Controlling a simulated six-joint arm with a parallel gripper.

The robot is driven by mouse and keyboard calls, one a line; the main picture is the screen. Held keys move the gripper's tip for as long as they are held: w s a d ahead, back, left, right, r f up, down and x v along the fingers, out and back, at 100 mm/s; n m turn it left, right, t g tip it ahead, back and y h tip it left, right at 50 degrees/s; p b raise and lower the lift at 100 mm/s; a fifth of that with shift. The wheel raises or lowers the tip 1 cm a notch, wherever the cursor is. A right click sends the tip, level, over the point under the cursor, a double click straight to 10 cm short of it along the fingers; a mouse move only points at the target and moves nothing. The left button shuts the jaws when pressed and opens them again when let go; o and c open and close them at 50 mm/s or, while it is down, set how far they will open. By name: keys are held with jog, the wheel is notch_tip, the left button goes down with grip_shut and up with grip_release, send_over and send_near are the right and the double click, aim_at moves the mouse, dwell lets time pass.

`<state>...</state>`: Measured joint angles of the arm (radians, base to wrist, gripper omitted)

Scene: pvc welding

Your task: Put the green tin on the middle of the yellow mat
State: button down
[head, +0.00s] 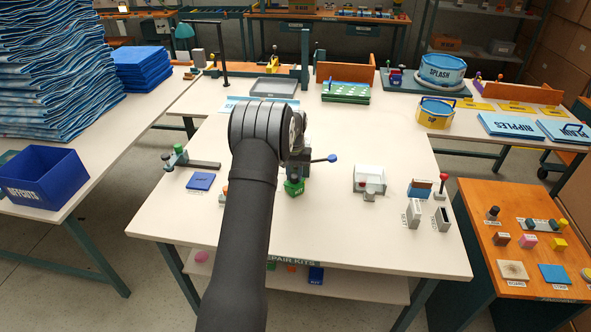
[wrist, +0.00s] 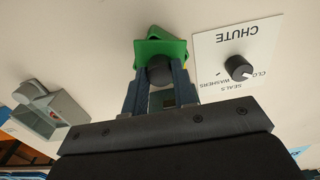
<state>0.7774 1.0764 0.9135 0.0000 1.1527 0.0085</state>
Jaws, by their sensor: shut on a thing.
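The green tin (head: 294,187) shows just under my gripper (head: 295,176) in the head view, near the middle of the white table. It has a dark round knob on top. In the wrist view the green tin (wrist: 160,45) is at the fingertips, and my gripper (wrist: 160,75) is shut on its knob. I cannot tell whether the tin touches the table. I cannot make out the yellow mat on this table; my arm hides part of the surface. A small sliver of yellow shows beside the tin in the wrist view.
A blue mat (head: 201,181) lies left of my arm. In the wrist view a CHUTE panel (wrist: 235,62) with a black knob is close right. Yellow pads (head: 475,105) lie on the far right table.

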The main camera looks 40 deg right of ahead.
jog(key=shift+w+d, duration=1)
jog(key=shift+f, duration=0.1)
jog(key=shift+f, duration=0.1)
jog(key=c, duration=1.2)
grip_release()
jog(key=shift+o, duration=0.2)
notch_tip(320, 180, up, 12)
